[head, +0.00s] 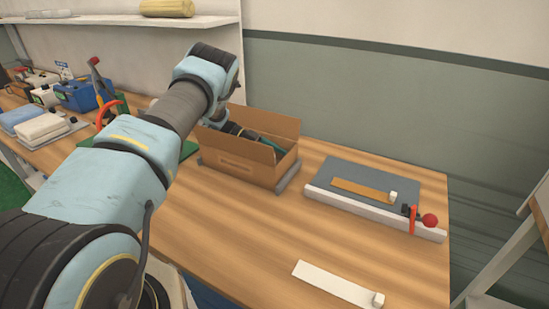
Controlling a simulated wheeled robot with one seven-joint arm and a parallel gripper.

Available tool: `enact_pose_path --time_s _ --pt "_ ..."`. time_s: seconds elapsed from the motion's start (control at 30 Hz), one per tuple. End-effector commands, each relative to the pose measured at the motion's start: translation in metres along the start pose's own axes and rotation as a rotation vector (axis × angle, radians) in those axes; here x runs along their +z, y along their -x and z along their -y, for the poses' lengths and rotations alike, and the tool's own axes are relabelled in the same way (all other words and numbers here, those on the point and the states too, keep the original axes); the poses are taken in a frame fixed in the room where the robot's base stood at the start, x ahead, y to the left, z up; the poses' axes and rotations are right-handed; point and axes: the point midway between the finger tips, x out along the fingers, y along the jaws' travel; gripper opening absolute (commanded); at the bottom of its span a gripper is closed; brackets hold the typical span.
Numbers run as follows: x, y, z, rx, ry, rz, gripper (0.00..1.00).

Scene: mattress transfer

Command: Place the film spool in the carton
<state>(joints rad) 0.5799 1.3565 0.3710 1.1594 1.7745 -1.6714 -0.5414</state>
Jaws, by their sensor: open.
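The carton (240,160) is an open brown cardboard box with raised flaps, standing on a grey base in the middle of the table. My arm reaches over it from the left and bends down at the wrist. My gripper (238,130) is dark with a yellow band and is at the carton's mouth, partly hidden by my arm and the carton wall. Its fingertips do not show clearly. A dark teal piece (266,145) shows inside the carton beside it; I cannot tell whether it is the film spool. No spool shows clearly elsewhere.
A grey board (372,173) with a white rail, orange strip and red knob lies right of the carton. A white strip (335,284) lies in front. The table's middle is bare.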

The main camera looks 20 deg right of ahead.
Motion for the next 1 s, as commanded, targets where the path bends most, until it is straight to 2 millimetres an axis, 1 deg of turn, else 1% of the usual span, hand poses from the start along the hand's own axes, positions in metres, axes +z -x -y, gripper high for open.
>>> enact_pose_path --time_s 0.17,0.2,0.23,0.4,0.5,0.6,0.73,1.0 --pt "-0.015 0.008 0.000 -0.001 0.000 0.000 1.00" --pt "-0.006 0.014 0.001 -0.004 -0.001 0.002 1.00" --pt "-0.006 0.020 0.001 -0.004 -0.002 0.002 1.00" --pt "-0.006 0.051 0.001 -0.003 -0.002 0.002 1.00" --pt "-0.007 0.065 0.001 -0.002 -0.002 0.000 1.00" --pt "-0.009 0.074 0.001 -0.001 -0.001 0.000 1.00" --pt "-0.010 0.079 0.000 0.000 0.000 0.000 1.00" --pt "-0.011 0.080 0.000 0.000 0.000 0.000 1.00"
